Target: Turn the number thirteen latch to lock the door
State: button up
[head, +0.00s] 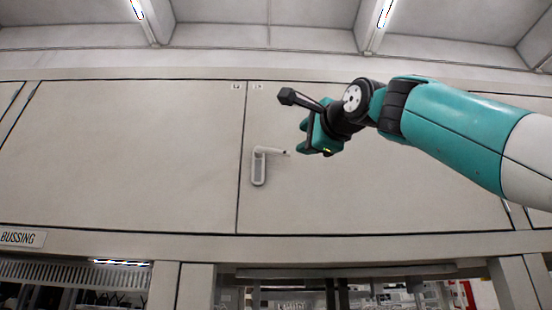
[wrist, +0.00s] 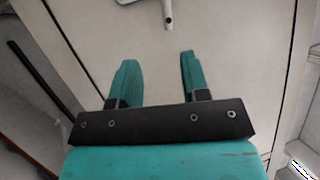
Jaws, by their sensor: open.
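A pale grey latch (head: 259,170) with a lever handle is mounted on a large beige door panel (head: 400,200) in the head view, just right of the vertical seam. Its lever points to the right, roughly level. The end of the latch lever (wrist: 168,20) also shows at the top of the wrist view, beyond my fingertips. My gripper (head: 303,142) is to the right of and slightly above the latch. It also shows in the wrist view (wrist: 158,62), with its two teal fingers apart and nothing between them. Small number labels sit at the panel's top, too small to read surely.
Another beige panel (head: 140,150) lies left of the seam. A "BUSSING" sign (head: 21,239) is at the lower left. Below the panels are a ledge and openings with equipment. Ceiling lights (head: 385,12) are overhead. The panel face around the latch is clear.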

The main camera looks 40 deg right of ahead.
aim_at(277, 152)
jog(key=p+x, duration=0.4)
jog(key=x, duration=0.1)
jog(key=p+x, duration=0.5)
jog(key=r+p+x, duration=0.1)
jog(key=p+x, duration=0.3)
jog(key=x, duration=0.2)
jog(key=shift+r, duration=0.1)
jog(key=shift+w+d+p, duration=0.15)
jog(key=shift+w+p, duration=0.3)
grip_shut()
